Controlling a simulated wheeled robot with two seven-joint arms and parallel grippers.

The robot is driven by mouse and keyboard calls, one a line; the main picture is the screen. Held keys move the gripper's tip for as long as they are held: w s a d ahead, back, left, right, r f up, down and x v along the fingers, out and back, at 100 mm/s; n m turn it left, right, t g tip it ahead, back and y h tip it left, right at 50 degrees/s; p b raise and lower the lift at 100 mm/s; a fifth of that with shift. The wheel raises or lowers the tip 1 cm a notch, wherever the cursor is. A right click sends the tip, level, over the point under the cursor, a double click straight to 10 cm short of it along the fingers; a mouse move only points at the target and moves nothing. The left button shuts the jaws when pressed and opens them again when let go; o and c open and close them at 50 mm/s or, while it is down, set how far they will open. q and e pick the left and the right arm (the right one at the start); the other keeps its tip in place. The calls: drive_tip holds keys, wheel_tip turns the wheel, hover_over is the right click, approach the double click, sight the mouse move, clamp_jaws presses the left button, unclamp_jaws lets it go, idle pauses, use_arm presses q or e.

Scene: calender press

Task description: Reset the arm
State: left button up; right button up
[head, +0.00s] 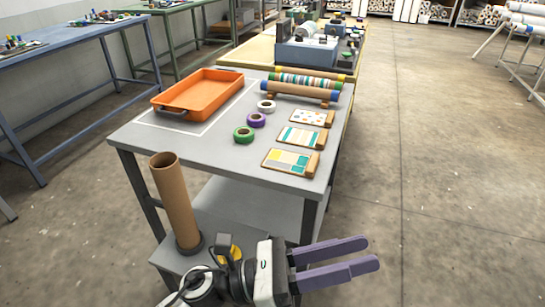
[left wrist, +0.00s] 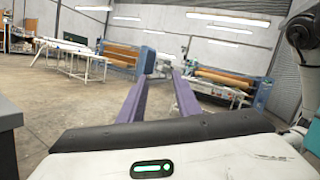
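My left gripper (head: 367,253) is at the bottom middle of the head view, its two purple fingers pointing right over the floor. It is beside the grey table's near right corner and apart from everything. In the left wrist view its fingers (left wrist: 160,82) stand apart with nothing between them, so it is open and empty. My left arm's wrist shows at the bottom of the head view. My right gripper is in neither view.
The grey table (head: 141,137) bears an orange tray (head: 205,90), white, purple and green tape rolls, patterned sample boards and patterned rolls on a rack. A brown cardboard tube (head: 175,200) stands upright at its near side. Open concrete floor (head: 440,190) lies to the right.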

use_arm(q)
drive_tip(key=w+a+f+n+t+y, duration=0.2)
drive_tip(key=w+a+n+t+y, duration=0.15)
drive_tip(key=n+t, duration=0.45)
drive_tip(key=w+a+f+n+t+y, duration=0.15)
drive_tip(key=w+a+n+t, duration=0.3)
drive_tip(key=n, duration=0.75)
drive_tip(key=a+f+n+y+p, duration=0.1)
drive_tip(key=a+f+n+y, duration=0.75)
drive_tip(key=n, duration=0.35)
drive_tip(key=s+a+f+n+g+y, duration=0.2)
drive_tip(key=s+a+f+n+g, duration=0.1)
drive_tip(key=s+a+f+n, duration=0.2)
drive_tip(key=s+a+f+n+g+y+p, duration=0.1)
drive_tip(key=s+a+f+n+g+y, duration=0.1)
drive_tip(key=s+a+f+n, duration=0.4)
drive_tip(key=s+f+n+g, duration=0.1)
drive_tip(key=s+f+n, duration=0.2)
drive_tip(key=f, duration=0.3)
drive_tip(key=shift+s+f, duration=0.25)
drive_tip(key=shift+s, duration=0.4)
